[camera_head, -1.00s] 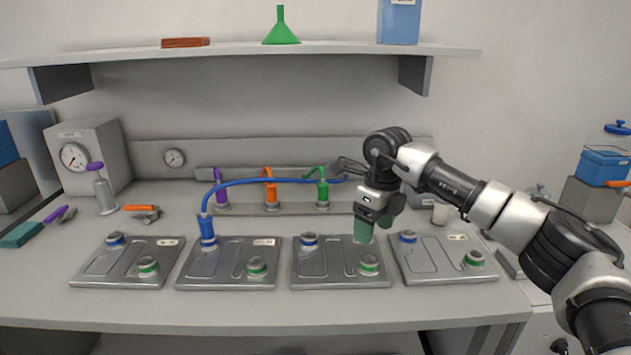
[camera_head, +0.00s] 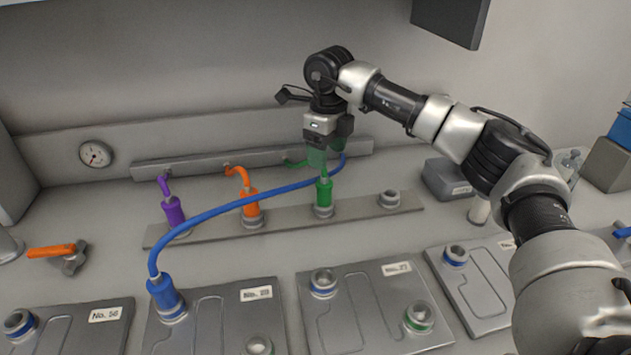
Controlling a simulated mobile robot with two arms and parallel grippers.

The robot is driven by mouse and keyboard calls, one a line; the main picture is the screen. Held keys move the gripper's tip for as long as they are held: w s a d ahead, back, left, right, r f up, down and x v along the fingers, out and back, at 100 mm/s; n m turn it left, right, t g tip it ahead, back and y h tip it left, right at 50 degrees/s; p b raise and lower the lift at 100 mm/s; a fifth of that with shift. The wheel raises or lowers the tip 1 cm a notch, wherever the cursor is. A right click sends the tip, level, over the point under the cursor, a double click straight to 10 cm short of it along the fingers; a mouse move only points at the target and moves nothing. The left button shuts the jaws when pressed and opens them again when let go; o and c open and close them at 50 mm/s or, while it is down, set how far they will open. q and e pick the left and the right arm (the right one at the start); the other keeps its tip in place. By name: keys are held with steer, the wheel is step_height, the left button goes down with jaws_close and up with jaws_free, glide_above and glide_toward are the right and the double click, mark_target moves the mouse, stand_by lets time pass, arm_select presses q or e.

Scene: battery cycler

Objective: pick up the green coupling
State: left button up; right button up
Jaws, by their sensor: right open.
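The green coupling (camera_head: 323,193) stands upright on a socket of the grey metal strip at the back of the bench, with a short green hose at its top. My right gripper (camera_head: 322,157) is above it, pointing down, with its greenish fingers open around or just behind the coupling's upper end. I cannot tell whether the fingers touch it. My left gripper is not in view.
Orange (camera_head: 250,202) and purple (camera_head: 174,211) couplings stand left of the green one on the strip (camera_head: 365,205). A blue coupling (camera_head: 164,292) sits on a battery plate in front. An empty socket (camera_head: 389,199) is to the right.

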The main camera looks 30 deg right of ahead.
mark_target(323, 189)
steer(key=f, duration=0.3)
steer(key=shift+s+f, duration=0.4)
steer(key=shift+w+f+p, duration=0.15)
steer(key=shift+f+p, duration=0.15)
steer(key=shift+f, duration=0.3)
steer(key=f, duration=0.2)
steer(key=a+f+p, duration=0.1)
steer(key=f, duration=0.1)
steer(key=shift+f, duration=0.2)
steer(key=shift+w+f, duration=0.1)
steer(key=shift+f, duration=0.15)
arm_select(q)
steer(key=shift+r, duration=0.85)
arm_select(e)
steer(key=shift+r, duration=0.1)
steer(key=c, duration=1.1)
